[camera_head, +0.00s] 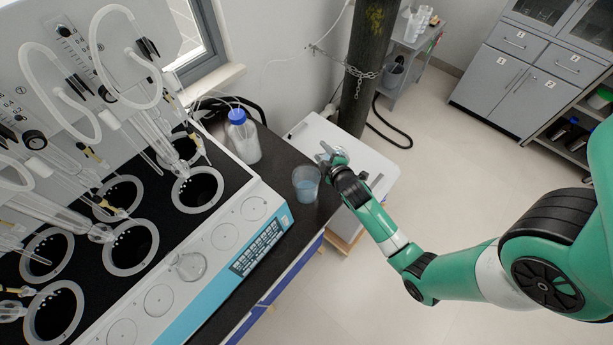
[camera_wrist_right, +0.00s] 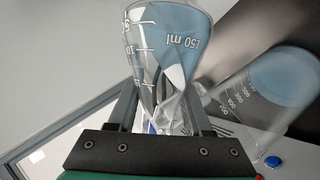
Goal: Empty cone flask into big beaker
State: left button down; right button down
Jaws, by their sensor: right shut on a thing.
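My right gripper (camera_head: 332,160) is shut on the cone flask, a clear glass flask marked 150 ml. In the right wrist view the cone flask (camera_wrist_right: 170,45) sits between the fingers of the right gripper (camera_wrist_right: 165,112), held near its neck, with its wide base away from the gripper. Bluish colour shows in its glass; I cannot tell how much liquid it holds. The big beaker (camera_head: 306,188) stands upright on the dark bench, just left of the gripper, with pale blue liquid inside. It also shows in the right wrist view (camera_wrist_right: 262,92), beside the flask. My left gripper is out of view.
The distiller (camera_head: 225,236) with round heating wells fills the left. A clear flask (camera_head: 188,266) sits on its front ledge. A blue-capped bottle (camera_head: 243,138) stands behind the beaker.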

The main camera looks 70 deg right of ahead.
jog(key=shift+s+d+r+n+h+b, duration=0.15)
jog(key=shift+r+n+h+b, duration=0.2)
jog(key=shift+n+b, duration=0.25)
dwell(0.4)
jog(key=shift+f+b, duration=0.1)
jog(key=shift+b, duration=0.35)
jog(key=shift+f+n+h+b, duration=0.25)
jog(key=shift+n+h+b, duration=0.25)
jog(key=shift+b, duration=0.6)
jog(key=shift+w+a+r+n+g+h+b, duration=0.4)
jog(key=shift+n+b, duration=0.2)
jog(key=shift+b, duration=0.35)
jog(key=shift+r+n+h, duration=0.35)
jog(key=shift+r+n, duration=0.15)
jog(key=shift+n, duration=0.1)
dwell(0.4)
jog(key=shift+a+f+n+h+b, duration=0.15)
jog(key=shift+f+n+h+b, duration=0.35)
jog(key=shift+b, duration=0.45)
dwell(0.9)
jog(key=shift+w+r+n+h, duration=0.1)
jog(key=shift+r+n+h, duration=0.2)
jog(key=shift+r+n, duration=0.25)
dwell(1.1)
